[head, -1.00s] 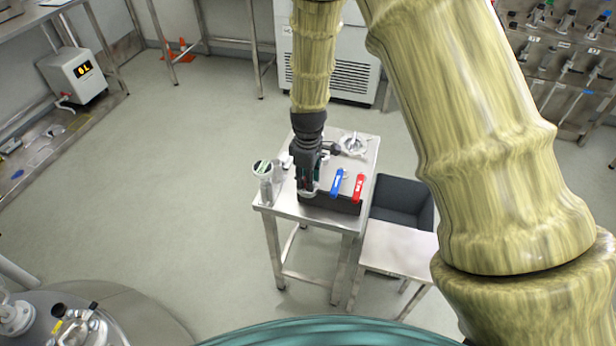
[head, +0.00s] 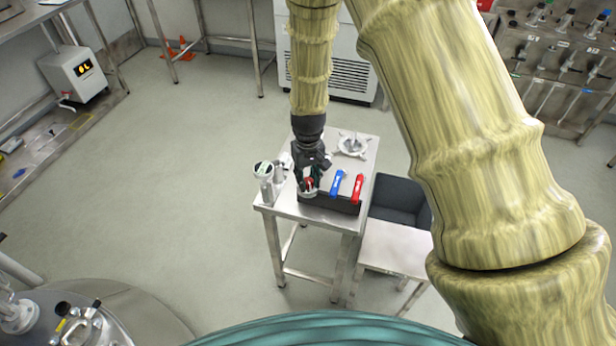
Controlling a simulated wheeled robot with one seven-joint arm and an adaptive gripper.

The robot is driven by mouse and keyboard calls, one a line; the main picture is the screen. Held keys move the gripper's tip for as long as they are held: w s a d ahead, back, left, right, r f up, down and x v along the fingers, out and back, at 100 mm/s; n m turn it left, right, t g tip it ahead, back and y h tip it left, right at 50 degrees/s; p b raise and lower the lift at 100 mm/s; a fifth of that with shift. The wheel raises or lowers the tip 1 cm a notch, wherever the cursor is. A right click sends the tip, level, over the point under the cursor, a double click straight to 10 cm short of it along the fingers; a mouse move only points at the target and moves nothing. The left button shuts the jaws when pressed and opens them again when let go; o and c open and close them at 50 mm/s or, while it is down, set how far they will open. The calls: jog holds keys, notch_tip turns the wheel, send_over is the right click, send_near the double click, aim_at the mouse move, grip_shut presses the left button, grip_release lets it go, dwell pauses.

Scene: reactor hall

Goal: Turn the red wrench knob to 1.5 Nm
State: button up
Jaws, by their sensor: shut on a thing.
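My gripper (head: 308,184) points down at the left end of a dark block on the steel table. It is shut on a small red part, which I take for the red knob (head: 309,183), over a pale round base (head: 308,193). The fingers hide most of the knob, and no scale or reading is legible. A red wrench (head: 357,188) stands tilted on the block to the right, apart from my gripper. A blue wrench (head: 337,183) is between them.
The steel table (head: 290,211) also bears a round-faced gauge (head: 263,169) at left and a pale handwheel-like fitting (head: 353,145) behind. A dark bin (head: 402,195) and a lower table (head: 395,250) stand at right. Floor at left is open.

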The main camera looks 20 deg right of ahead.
aim_at(308, 181)
jog(key=shift+m, duration=0.6)
jog(key=o, duration=1.1)
jog(key=shift+c, duration=0.2)
notch_tip(308, 181, up, 12)
dwell(0.5)
